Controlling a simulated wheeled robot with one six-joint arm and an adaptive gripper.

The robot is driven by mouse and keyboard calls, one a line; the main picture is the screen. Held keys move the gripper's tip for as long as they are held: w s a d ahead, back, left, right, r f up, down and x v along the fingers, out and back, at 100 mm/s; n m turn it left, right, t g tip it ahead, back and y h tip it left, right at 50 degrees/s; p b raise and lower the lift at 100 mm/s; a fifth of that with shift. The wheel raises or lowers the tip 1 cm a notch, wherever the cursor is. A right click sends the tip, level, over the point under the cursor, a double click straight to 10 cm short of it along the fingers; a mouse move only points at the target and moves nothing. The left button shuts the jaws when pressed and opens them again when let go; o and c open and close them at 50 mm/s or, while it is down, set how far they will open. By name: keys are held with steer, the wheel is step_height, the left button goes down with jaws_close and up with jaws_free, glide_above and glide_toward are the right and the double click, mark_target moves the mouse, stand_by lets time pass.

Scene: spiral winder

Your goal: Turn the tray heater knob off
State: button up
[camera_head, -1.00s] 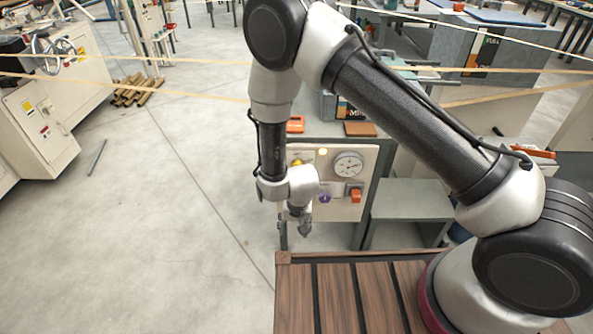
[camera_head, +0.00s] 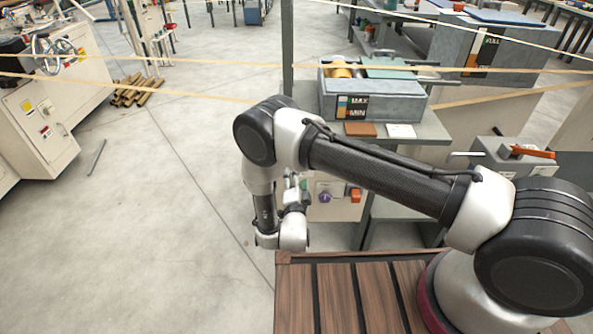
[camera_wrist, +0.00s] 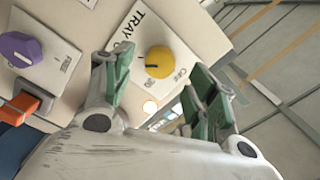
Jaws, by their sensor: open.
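The yellow tray heater knob (camera_wrist: 158,62) sits on a white label plate marked TRAY and OFF in the wrist view. A short dark mark shows on its left side; I cannot tell the exact setting. My gripper (camera_wrist: 158,76) is open, with one green-padded finger on the knob's left and the other on its right. Contact with the knob is not visible. In the head view my gripper (camera_head: 293,189) is at the left part of the control panel (camera_head: 340,210), and my arm hides the yellow knob there.
A purple knob (camera_wrist: 20,49) and an orange switch (camera_wrist: 22,106) are left of the yellow knob on the same panel. A grey MAX/MIN box (camera_head: 385,101) stands above the panel.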

steer(key=shift+w, duration=2.4)
steer(key=c, duration=1)
